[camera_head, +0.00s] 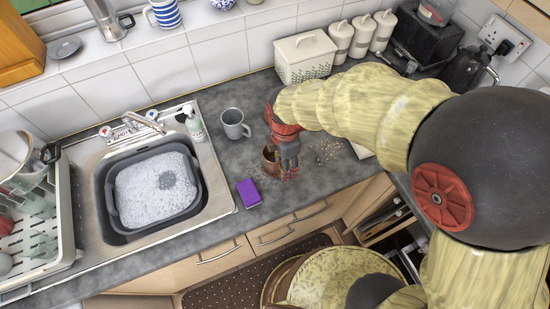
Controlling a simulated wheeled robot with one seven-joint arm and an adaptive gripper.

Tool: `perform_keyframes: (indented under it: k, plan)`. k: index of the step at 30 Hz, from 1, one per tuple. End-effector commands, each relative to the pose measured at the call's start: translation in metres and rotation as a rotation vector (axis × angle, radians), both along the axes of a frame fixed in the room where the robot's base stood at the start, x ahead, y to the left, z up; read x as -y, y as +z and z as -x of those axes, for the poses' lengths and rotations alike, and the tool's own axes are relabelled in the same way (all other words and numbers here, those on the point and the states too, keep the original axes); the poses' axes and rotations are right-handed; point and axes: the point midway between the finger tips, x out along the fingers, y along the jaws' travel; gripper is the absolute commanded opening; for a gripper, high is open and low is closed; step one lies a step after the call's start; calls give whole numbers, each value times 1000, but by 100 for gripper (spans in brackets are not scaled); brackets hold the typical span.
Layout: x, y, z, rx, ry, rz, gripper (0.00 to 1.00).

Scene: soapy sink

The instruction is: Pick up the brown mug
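The brown mug (270,163) stands on the dark grey counter, to the right of the sink and above the purple sponge in the picture. Part of it is hidden behind my gripper. My gripper (284,160), red and dark grey, reaches down from above right at the mug's right side, and its fingers overlap the mug in the picture. From this view I cannot tell whether the fingers are closed on the mug or only beside it.
A grey mug (234,124) stands close by on the upper left. A purple sponge (248,193) lies near the counter's front edge. A soap bottle (194,124) stands by the sink with its grey basin (112,202) of suds. White canisters (341,40) and a bread bin (304,60) line the wall.

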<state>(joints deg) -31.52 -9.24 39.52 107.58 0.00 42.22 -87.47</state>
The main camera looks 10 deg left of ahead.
Motion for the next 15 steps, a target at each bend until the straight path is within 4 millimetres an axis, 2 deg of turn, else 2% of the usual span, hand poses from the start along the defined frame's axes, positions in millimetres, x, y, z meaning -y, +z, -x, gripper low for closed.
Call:
perform_keyframes:
  k: [3,10,15]
  plan:
    - [0,-15,0,-1,-1,0,56]
    - [-3,-32,1,0,-2,0,56]
    - [-7,-58,1,-1,-4,0,56]
